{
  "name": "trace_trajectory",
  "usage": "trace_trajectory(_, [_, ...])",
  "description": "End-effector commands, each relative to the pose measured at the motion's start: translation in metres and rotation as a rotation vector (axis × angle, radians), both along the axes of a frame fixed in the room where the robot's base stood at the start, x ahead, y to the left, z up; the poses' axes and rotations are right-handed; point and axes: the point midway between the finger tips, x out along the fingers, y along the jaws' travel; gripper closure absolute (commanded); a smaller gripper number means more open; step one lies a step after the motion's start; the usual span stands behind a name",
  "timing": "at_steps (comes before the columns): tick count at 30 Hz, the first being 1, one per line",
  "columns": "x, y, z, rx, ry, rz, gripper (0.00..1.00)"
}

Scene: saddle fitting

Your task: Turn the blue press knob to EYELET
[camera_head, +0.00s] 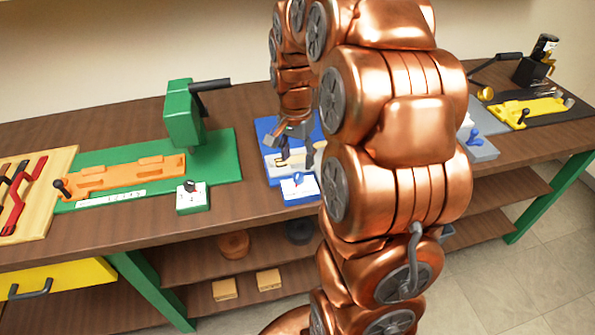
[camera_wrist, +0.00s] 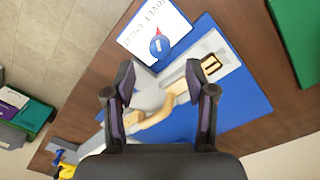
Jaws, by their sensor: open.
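The blue press knob (camera_wrist: 158,47) is a small round blue knob with a white bar and a red tip, on a white lettered plate (camera_wrist: 138,37). Its red tip points toward the top of the wrist view, toward the lettering, which I cannot read surely. In the head view the plate (camera_head: 309,189) sits at the front of the blue press base (camera_head: 268,127). My gripper (camera_wrist: 163,74) is open and empty. Its fingertips are spread on either side, a little below the knob in the wrist view, apart from it. In the head view my gripper (camera_head: 290,149) is over the blue base.
A green press (camera_head: 184,118) with a black lever and its own white-topped knob box (camera_head: 191,198) stands left. A wooden board (camera_head: 44,175) with red-handled tools is farther left. A yellow fixture (camera_head: 530,110) lies at right. My arm hides the bench between.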

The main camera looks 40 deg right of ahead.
Motion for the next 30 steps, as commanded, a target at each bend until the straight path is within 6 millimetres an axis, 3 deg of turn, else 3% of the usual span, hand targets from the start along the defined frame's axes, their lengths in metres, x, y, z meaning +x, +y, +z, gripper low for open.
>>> trace_trajectory(12, [-0.002,0.000,-0.051,0.002,0.003,0.003,0.44])
trace_trajectory(25, [-0.002,0.000,-0.059,0.001,0.000,0.002,0.44])
trace_trajectory(30, [-0.002,0.000,-0.059,0.000,0.000,0.003,0.62])
